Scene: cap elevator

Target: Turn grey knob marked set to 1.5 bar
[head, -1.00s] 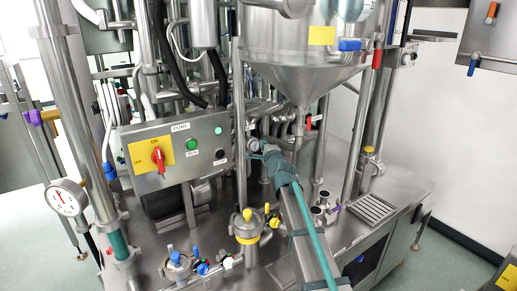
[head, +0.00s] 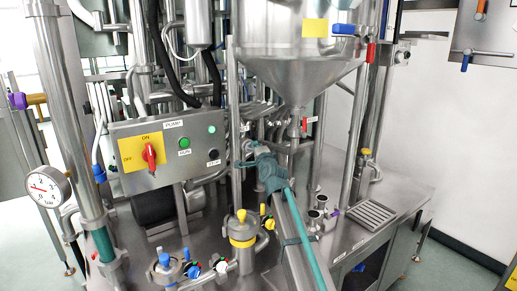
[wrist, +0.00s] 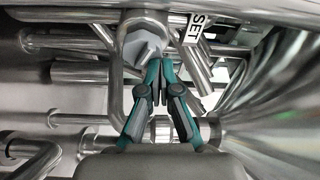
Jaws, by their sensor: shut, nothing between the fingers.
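The grey knob (wrist: 143,46) shows in the wrist view at upper centre, with a pale raised grip on a darker rounded body. A white SET label (wrist: 196,28) hangs to its right, tilted. My gripper (wrist: 160,66) is shut and empty, its fingertips just below and right of the knob's grip; I cannot tell whether they touch it. In the head view my gripper (head: 250,150) reaches among the pipes behind the control box, and the knob cannot be made out there. A round white gauge (head: 47,187) stands at left, its red needle pointing left, near the low numbers.
Steel pipes (wrist: 75,72) crowd the left of the knob, and a large curved steel surface (wrist: 270,90) closes off the right. A control box (head: 170,150) with a red switch stands left of my gripper. The cone-bottomed hopper (head: 295,75) is above right.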

